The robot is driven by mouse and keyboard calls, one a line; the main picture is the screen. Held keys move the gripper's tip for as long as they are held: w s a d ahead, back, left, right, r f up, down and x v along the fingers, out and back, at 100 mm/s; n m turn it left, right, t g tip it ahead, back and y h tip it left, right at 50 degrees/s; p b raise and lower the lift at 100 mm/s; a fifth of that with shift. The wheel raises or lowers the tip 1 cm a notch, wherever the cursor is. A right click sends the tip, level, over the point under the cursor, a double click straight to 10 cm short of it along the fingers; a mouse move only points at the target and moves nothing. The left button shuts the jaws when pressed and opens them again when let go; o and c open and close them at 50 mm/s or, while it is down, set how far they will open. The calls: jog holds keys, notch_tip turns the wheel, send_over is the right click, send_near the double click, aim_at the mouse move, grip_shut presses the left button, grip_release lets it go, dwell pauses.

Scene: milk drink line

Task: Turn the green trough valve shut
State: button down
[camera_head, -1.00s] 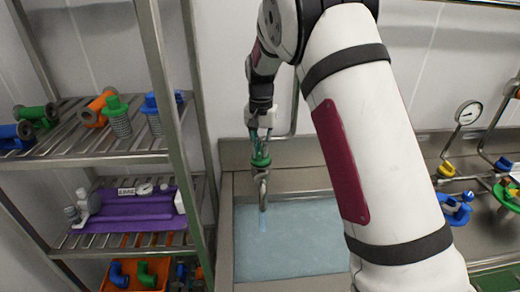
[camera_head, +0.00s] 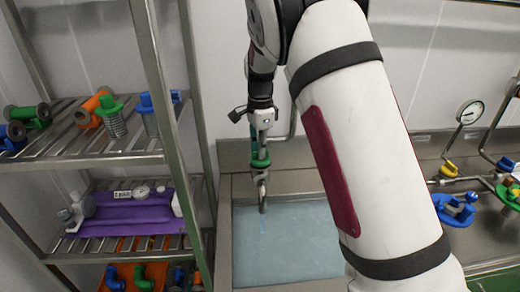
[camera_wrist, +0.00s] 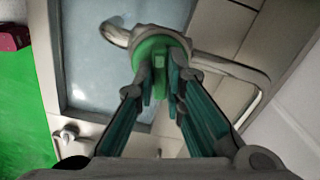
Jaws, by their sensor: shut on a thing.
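The green trough valve (camera_head: 261,162) sits on a grey metal pipe above the trough (camera_head: 285,245), and its spout (camera_head: 262,190) hooks down over the pale blue liquid. In the wrist view the round green valve (camera_wrist: 150,47) has a raised green handle. My gripper (camera_head: 261,150) points down onto the valve from above. In the wrist view the teal fingers of my gripper (camera_wrist: 161,85) are shut on the handle, one on each side. Whether any liquid still runs from the spout is hard to tell.
A metal rack (camera_head: 110,145) stands at the left with pipe fittings and a purple tray (camera_head: 125,212). At the right, a gauge (camera_head: 469,112) and other coloured valves stand on pipes. The wall is close behind the valve.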

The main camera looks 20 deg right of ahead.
jog(key=shift+m, duration=1.5)
jog(key=c, duration=1.7)
grip_release()
jog(key=shift+o, duration=0.2)
jog(key=shift+r, duration=0.15)
notch_tip(320, 180, up, 12)
